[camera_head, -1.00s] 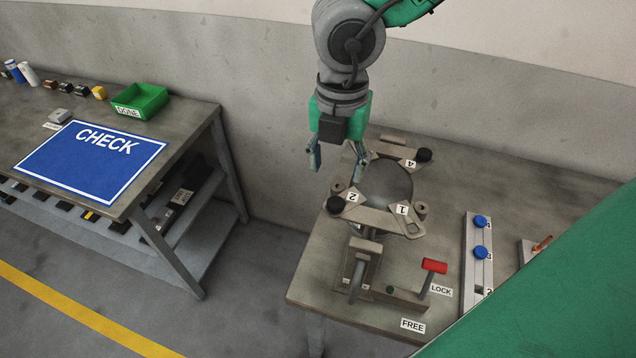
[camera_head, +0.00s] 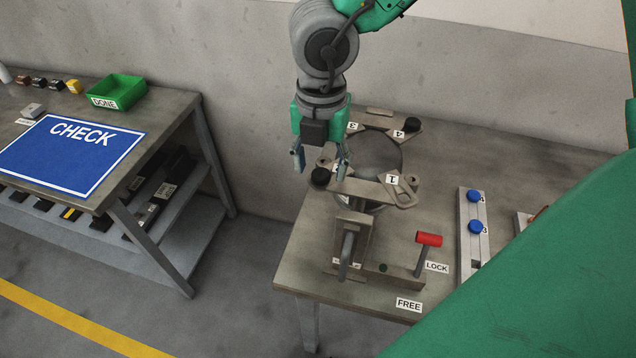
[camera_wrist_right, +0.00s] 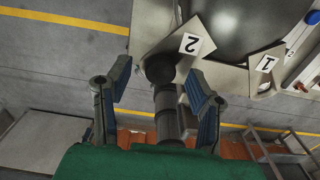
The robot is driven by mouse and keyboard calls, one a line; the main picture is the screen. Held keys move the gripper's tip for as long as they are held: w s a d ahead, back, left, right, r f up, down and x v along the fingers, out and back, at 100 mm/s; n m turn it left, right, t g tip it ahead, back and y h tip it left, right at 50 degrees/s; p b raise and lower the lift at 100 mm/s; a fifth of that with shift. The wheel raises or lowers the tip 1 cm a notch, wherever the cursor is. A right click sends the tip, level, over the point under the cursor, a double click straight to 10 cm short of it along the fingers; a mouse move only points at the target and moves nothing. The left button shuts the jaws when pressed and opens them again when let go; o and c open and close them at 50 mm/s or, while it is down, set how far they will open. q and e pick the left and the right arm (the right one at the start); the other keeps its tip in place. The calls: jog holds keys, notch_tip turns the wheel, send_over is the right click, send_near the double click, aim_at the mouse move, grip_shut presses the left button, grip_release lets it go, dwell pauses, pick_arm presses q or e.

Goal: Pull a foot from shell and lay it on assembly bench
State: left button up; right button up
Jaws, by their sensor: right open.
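The grey round shell (camera_head: 376,156) sits in a stand on the right bench (camera_head: 440,148), with numbered lugs around it. A black foot (camera_head: 321,176) is at lug 2; in the right wrist view the foot (camera_wrist_right: 160,69) lies beside the 2 label. Another black foot (camera_head: 412,124) is at lug 4. My right gripper (camera_head: 321,166) is open, its fingertips on either side of the foot at lug 2. In the right wrist view the gripper (camera_wrist_right: 158,88) has the foot between its fingers, with gaps visible. My left gripper is out of view.
A rail (camera_head: 475,240) with two blue knobs (camera_head: 474,196) is to the right. The left bench has a blue CHECK mat (camera_head: 70,155) and a green DONE bin (camera_head: 118,92). A floor gap separates the benches.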

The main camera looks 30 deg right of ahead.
jog(key=shift+f, duration=0.55)
jog(key=shift+s, duration=0.1)
jog(key=shift+p, duration=0.4)
dwell(0.8)
grip_shut()
jog(key=shift+r, duration=0.1)
